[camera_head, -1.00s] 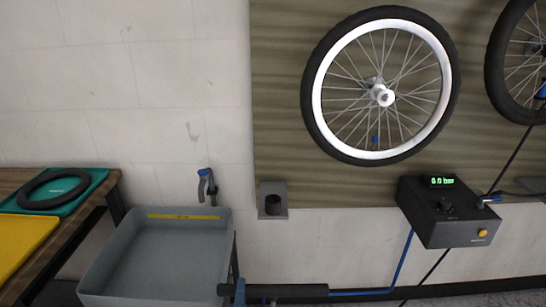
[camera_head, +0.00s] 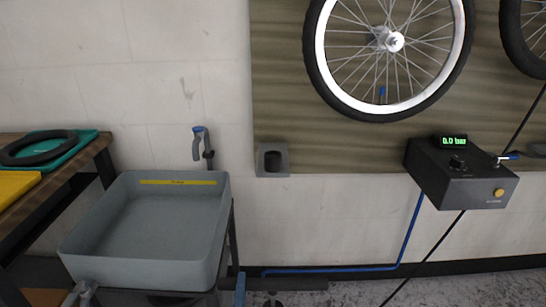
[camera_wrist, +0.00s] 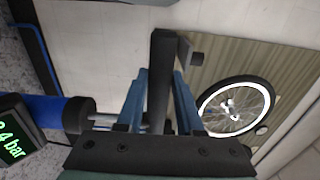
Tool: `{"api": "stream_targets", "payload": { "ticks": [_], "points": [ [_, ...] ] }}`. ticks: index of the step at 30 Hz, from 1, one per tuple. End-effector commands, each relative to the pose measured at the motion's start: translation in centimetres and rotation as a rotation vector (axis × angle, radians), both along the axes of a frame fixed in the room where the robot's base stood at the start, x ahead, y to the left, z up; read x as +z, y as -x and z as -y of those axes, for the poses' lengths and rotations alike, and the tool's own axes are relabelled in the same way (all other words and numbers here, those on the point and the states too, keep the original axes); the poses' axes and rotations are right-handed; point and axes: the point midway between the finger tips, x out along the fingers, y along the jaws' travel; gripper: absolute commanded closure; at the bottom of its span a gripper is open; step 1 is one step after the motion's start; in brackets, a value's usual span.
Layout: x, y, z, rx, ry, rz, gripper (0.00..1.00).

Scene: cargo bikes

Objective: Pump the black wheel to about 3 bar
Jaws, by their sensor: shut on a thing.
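A white-rimmed wheel with a black tyre (camera_head: 391,107) hangs on the wall panel and shows in the wrist view too (camera_wrist: 206,122). Another wheel (camera_head: 518,55), cut off by the right edge, has a black tyre; its rim colour is unclear. A black pump box (camera_head: 460,178) on the wall reads about 0.0 bar in green. My gripper (camera_wrist: 160,85) is shut on a dark bar (camera_wrist: 160,60) between its blue fingers. A green display (camera_wrist: 14,145) at the wrist view's lower left ends in ".4 bar"; its first digit is unclear.
A blue hose (camera_head: 345,269) runs from below the pump box leftward. A grey bin (camera_head: 217,240) and a table (camera_head: 70,171) with a tyre (camera_head: 40,148) on a green tray stand left. A grey wall bracket (camera_head: 272,161) and a blue-topped tool (camera_head: 201,140) are on the wall.

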Motion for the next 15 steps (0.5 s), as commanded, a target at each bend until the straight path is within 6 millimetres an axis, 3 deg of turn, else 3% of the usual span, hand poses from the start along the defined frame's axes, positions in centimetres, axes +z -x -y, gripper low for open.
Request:
{"api": "stream_targets", "payload": {
  "ticks": [1, 9, 15],
  "points": [
    [-2.5, 0.3, 0.0, 0.003, -0.002, -0.019, 1.0],
    [-6.3, 0.3, 0.0, 0.003, -0.001, -0.019, 1.0],
    [-5.2, 0.3, 0.0, 0.002, -0.001, -0.018, 1.0]
  ]
}}
